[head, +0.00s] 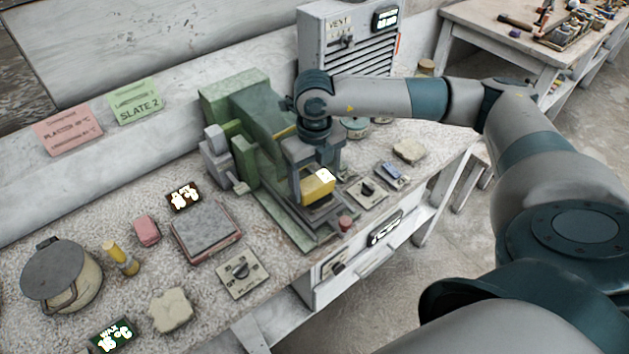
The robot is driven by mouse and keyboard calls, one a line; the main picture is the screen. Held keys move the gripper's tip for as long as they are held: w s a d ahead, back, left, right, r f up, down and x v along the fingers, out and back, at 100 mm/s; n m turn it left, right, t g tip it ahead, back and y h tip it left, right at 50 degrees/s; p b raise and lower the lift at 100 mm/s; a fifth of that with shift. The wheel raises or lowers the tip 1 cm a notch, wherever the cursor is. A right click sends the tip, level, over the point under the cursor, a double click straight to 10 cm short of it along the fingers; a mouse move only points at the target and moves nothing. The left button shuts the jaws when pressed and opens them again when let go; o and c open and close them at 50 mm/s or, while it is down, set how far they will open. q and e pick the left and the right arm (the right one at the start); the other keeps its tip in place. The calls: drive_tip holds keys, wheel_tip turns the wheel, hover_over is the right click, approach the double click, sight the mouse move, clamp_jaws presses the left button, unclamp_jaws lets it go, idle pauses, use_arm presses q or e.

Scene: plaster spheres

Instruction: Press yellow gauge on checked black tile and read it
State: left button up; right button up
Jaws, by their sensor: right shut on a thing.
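The yellow gauge (318,188) is a yellow block with a small pale lit face on top. My right gripper (316,172) points down and is shut on it, at the front of a green machine (265,125). A dark surface shows just below the gauge; I cannot tell whether it is the checked black tile, nor whether the gauge touches it. The reading on the gauge is too small to read. My left gripper is not in view.
A grey box marked VENT (350,40) stands behind. Left of the machine are a scale (206,232), a pink block (146,230), a lidded pot (62,275) and a dial plate (240,273). Knob panels (367,192) lie right of the gauge, near the bench's front edge.

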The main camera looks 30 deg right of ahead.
drive_tip(key=shift+s, duration=0.15)
drive_tip(key=shift+r+p, duration=0.45)
drive_tip(key=shift+r, duration=0.25)
drive_tip(key=shift+r+p, duration=1.1)
drive_tip(key=shift+r, duration=1.65)
